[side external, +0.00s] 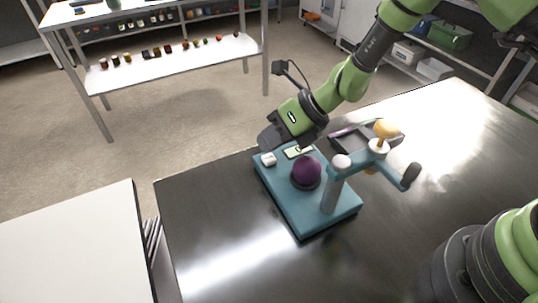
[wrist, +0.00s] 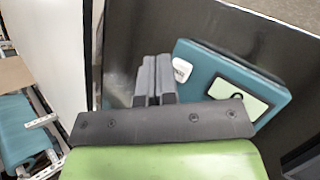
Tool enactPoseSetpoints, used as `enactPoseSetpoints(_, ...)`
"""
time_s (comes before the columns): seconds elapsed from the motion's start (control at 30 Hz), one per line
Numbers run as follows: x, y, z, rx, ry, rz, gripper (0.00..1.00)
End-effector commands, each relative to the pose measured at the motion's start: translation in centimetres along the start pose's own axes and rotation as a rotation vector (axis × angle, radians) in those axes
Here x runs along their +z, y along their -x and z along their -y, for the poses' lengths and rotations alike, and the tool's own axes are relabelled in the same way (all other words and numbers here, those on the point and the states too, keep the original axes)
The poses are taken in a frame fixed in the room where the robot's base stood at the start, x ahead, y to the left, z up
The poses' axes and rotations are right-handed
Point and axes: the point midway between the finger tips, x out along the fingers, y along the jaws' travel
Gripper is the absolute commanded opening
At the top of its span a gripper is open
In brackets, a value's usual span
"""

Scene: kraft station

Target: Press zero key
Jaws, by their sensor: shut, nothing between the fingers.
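A teal scale-like device (side external: 290,208) sits on the dark shiny table. Near its back-left corner is a white key (side external: 268,159), which also shows in the wrist view (wrist: 181,69). Beside the key is a pale display panel (side external: 298,152), seen in the wrist view (wrist: 238,97); its digits are unreadable. No marking on the key is legible. My gripper (side external: 267,143) is shut and empty, just above and behind the key in the side view. In the wrist view its fingertips (wrist: 153,64) lie left of the key. Contact with the key cannot be made out.
A dark tray (side external: 345,142) lies behind. The table's left front is clear. A white surface (side external: 70,245) stands left.

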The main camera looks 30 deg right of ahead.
Motion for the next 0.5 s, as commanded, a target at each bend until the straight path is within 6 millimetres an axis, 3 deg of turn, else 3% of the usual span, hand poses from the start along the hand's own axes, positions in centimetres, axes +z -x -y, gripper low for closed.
enactPoseSetpoints(0.17, 0.1, 0.1, -0.1, 0.0, 0.001, 0.001, 0.0)
enactPoseSetpoints(0.5, 1.8, 2.4, -1.8, 0.001, 0.002, 0.003, 0.0)
